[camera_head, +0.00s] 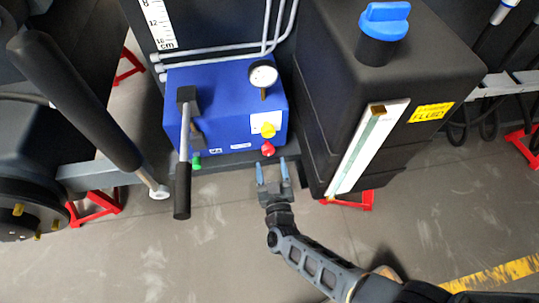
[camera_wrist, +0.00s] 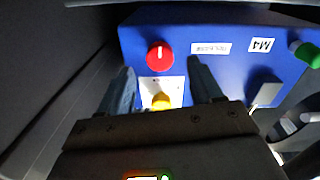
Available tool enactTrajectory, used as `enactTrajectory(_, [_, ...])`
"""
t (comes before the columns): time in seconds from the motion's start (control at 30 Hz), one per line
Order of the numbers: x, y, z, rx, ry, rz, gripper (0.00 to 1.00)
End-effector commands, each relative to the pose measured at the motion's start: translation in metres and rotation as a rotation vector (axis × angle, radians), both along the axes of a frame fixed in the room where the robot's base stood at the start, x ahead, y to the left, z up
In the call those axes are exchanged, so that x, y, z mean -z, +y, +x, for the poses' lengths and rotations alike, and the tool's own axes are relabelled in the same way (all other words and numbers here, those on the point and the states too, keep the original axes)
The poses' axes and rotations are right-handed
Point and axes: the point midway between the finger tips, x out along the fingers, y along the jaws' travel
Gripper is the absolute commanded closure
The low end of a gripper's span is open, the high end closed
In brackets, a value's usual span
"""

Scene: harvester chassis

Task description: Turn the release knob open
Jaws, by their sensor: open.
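The blue pump box (camera_head: 222,88) carries a red knob (camera_head: 268,149) low on its front right, a yellow knob (camera_head: 268,130) above it on a white plate, and a green knob (camera_head: 196,163) at lower left. In the wrist view the red knob (camera_wrist: 160,57) shows a white line running up and down; the yellow knob (camera_wrist: 162,101) and green knob (camera_wrist: 305,52) show too. My gripper (camera_head: 271,164) is open and empty, just in front of the red knob. Its fingers (camera_wrist: 162,70) appear either side of the knobs' column, apparently not touching.
A pump lever (camera_head: 183,165) with a black grip stands at the box's left. A gauge (camera_head: 263,75) sits on top. A black tank (camera_head: 400,85) with a blue cap stands close on the right. Bare floor (camera_head: 190,250) lies in front.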

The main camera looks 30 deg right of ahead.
Motion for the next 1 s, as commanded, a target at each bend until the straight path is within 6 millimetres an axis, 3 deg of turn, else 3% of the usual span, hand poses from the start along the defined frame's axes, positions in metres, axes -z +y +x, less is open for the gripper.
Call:
enactTrajectory(0.2, [0.0,0.007,-0.018,0.0,0.0,0.001,0.35])
enactTrajectory(0.53, [0.001,0.007,-0.019,0.0,0.0,0.001,0.35])
enactTrajectory(0.77, [0.012,0.004,-0.024,-0.018,-0.006,0.026,0.35])
enactTrajectory(1.0, [0.003,0.005,-0.03,-0.051,-0.019,0.053,0.35])
